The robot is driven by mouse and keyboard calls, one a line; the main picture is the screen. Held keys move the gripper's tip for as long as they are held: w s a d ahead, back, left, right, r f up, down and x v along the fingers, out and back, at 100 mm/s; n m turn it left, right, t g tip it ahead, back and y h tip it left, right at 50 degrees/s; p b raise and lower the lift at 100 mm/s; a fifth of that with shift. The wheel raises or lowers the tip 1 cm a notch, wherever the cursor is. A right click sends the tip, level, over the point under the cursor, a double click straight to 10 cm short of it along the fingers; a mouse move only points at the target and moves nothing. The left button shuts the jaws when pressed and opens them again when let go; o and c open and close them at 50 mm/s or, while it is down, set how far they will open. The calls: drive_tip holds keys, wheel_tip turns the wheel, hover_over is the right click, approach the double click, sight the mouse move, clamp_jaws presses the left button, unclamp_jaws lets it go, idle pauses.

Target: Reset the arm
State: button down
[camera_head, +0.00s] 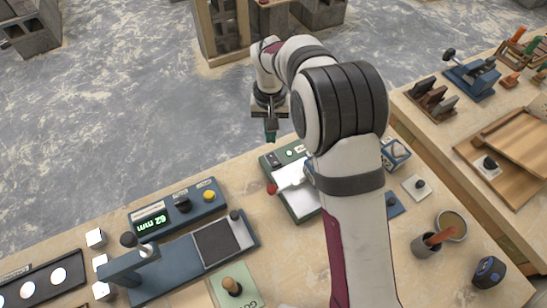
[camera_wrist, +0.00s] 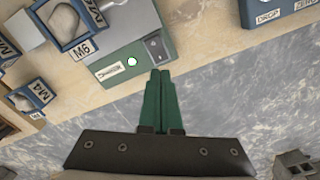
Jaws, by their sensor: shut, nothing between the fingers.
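My gripper (camera_head: 270,135) hangs from my arm beyond the far edge of the workbench, over the grey floor in the head view. Its green fingers also show in the wrist view (camera_wrist: 160,78). They are together with nothing between them. In the wrist view their tips appear close to a green-and-grey device (camera_wrist: 130,52) at the bench edge, with a white button and a small label. I cannot tell the gap between them. My arm hides part of the bench's middle right.
The workbench (camera_head: 290,245) carries a blue device with a green display (camera_head: 153,222), a dark plate (camera_head: 217,242), a white-topped green device (camera_head: 296,190) and a cup (camera_head: 425,244). A second bench (camera_head: 440,140) holds wooden trays at right. Concrete blocks (camera_head: 320,12) stand behind. Open floor (camera_head: 140,110) lies left.

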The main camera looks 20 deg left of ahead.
drive_tip(key=shift+r, duration=0.3)
drive_tip(key=s+d+r+m, duration=0.4)
drive_tip(key=s+d+r, duration=0.5)
drive_tip(key=d, duration=0.4)
drive_tip(key=s+d+m+y, duration=0.1)
drive_tip(key=s+d, duration=0.3)
drive_tip(key=s, duration=0.5)
drive_tip(key=s+d+r+m, duration=0.1)
drive_tip(key=s+d+m, duration=0.2)
drive_tip(key=s, duration=0.7)
drive_tip(key=shift+d+r+m+y, duration=0.3)
drive_tip(key=shift+d+y, duration=0.1)
drive_tip(key=shift+d, duration=0.1)
